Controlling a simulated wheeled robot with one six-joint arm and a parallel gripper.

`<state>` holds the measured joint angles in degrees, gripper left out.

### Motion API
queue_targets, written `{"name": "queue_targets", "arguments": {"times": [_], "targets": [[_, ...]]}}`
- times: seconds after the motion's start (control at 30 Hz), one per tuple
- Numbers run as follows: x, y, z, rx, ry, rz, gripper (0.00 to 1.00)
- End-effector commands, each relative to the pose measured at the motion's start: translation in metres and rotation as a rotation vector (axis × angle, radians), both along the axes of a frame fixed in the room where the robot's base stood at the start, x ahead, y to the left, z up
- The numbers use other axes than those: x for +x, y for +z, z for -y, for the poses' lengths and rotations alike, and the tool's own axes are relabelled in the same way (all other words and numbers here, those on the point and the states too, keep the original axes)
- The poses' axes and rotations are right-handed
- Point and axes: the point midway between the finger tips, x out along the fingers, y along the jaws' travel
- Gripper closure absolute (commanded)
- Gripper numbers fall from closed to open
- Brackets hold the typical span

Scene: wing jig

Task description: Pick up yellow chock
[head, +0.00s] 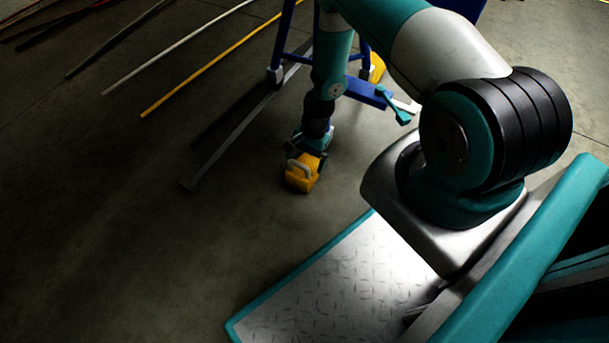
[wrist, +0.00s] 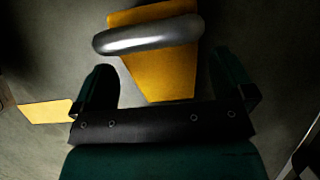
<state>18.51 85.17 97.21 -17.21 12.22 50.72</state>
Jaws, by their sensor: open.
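The yellow chock (head: 300,181) sits on the floor below the end of my arm in the head view. In the wrist view the chock (wrist: 160,72) is a yellow wedge with a rounded grey handle (wrist: 148,36) across its top. My gripper (head: 305,157) is right above the chock and partly hides it. In the wrist view my gripper (wrist: 165,85) is open, with one dark green finger on each side of the chock's narrow end. I see no clear contact between the fingers and the chock.
A blue stand (head: 277,60) with a bar (head: 369,95) is close behind my gripper. A grey strip (head: 240,130) lies left of it. White (head: 175,48) and yellow (head: 207,64) strips lie farther left. The floor at lower left is clear.

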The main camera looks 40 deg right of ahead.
Motion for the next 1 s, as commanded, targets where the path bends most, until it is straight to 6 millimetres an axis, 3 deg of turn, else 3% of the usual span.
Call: {"name": "queue_targets", "arguments": {"times": [0.17,0.5,0.77,1.0], "targets": [[-0.001,-0.009,-0.002,0.000,0.000,0.000,0.00],[-0.008,-0.053,-0.013,0.001,0.002,-0.001,0.00],[-0.008,-0.052,-0.014,0.001,0.001,0.000,0.00],[-0.008,-0.052,-0.014,0.001,0.000,0.000,0.55]]}}
